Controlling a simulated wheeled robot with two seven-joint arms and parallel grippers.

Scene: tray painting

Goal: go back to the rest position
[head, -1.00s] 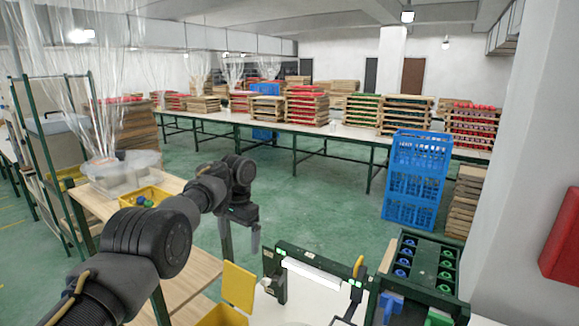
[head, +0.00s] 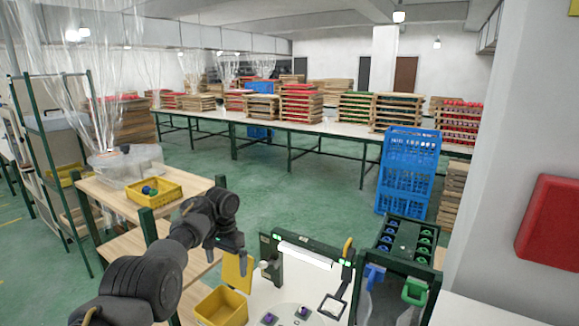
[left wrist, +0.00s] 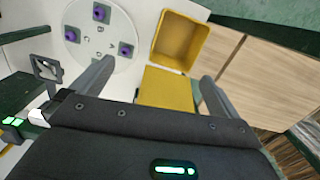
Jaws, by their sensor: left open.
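My left gripper (head: 231,250) is in the head view, left of the machine frame and above the yellow bin. In the left wrist view its two fingers (left wrist: 152,82) are wide apart with nothing between them. Below them are an upright yellow panel (left wrist: 168,86) and an empty yellow bin (left wrist: 180,40). A round white plate (left wrist: 103,35) with several purple pieces lies beside them; it also shows at the bottom of the head view (head: 286,316). My right gripper is in neither view.
A green frame (head: 312,252) with a lit bar stands on the white table. A rack (head: 405,245) with blue and green rings is right of it. A yellow tray (head: 153,192) with balls sits on the wooden table at left. Blue crates (head: 408,170) stand behind. Green floor between is clear.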

